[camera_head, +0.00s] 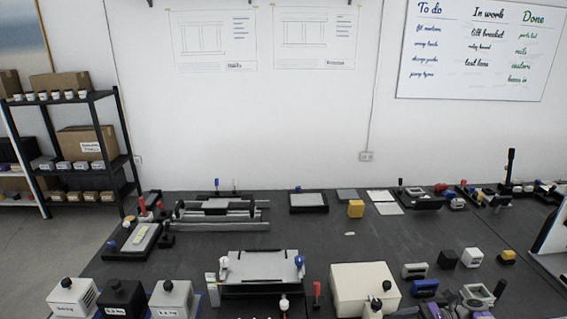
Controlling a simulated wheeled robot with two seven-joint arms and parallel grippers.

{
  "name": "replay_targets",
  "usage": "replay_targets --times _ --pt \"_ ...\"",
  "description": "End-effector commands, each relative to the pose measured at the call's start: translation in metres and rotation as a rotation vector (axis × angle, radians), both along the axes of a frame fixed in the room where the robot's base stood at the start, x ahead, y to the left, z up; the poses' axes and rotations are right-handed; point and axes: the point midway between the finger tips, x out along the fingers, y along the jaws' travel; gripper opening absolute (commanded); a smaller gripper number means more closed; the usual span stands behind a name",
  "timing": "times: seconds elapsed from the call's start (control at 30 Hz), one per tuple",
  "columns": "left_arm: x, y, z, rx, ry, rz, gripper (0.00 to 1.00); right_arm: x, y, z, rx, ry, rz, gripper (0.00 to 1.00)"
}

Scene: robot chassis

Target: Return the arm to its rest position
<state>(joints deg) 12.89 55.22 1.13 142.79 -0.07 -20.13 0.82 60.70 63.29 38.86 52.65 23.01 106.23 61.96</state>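The dark work table (330,245) fills the lower part of the view. A fixture with a grey plate (262,266) stands near the table's front middle, with a white knob at its left and a blue knob at its right.
Three knobbed blocks (122,297) stand at the front left. A pale box (362,284) sits right of the fixture. A shelf (75,145) stands left. The table's centre is mostly clear.

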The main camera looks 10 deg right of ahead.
Motion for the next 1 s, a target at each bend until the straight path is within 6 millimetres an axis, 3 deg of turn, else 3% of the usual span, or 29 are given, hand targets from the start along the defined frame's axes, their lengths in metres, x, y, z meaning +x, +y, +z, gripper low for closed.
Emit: replay_targets --times 0.27,0.47,0.6,0.7,0.9,1.0 --pt "0.001 0.000 -0.016 0.000 -0.001 0.000 0.00 0.027 0.085 -0.070 -0.145 -0.033 0.041 0.63" --pt "0.001 0.000 -0.033 0.000 -0.001 0.000 0.00 0.020 0.175 -0.158 -0.356 -0.132 0.134 0.63" --pt "0.001 0.000 -0.046 0.000 -0.001 0.000 0.00 -0.010 0.229 -0.222 -0.534 -0.263 0.242 0.63" --pt "0.001 0.000 -0.055 0.000 -0.001 0.000 0.00 -0.039 0.255 -0.262 -0.654 -0.382 0.337 0.63" --pt "0.001 0.000 -0.074 0.000 -0.001 0.000 0.00 -0.107 0.283 -0.319 -0.851 -0.668 0.551 0.63" --pt "0.001 0.000 -0.082 0.000 -0.001 0.000 0.00 -0.139 0.286 -0.334 -0.923 -0.820 0.657 0.63"
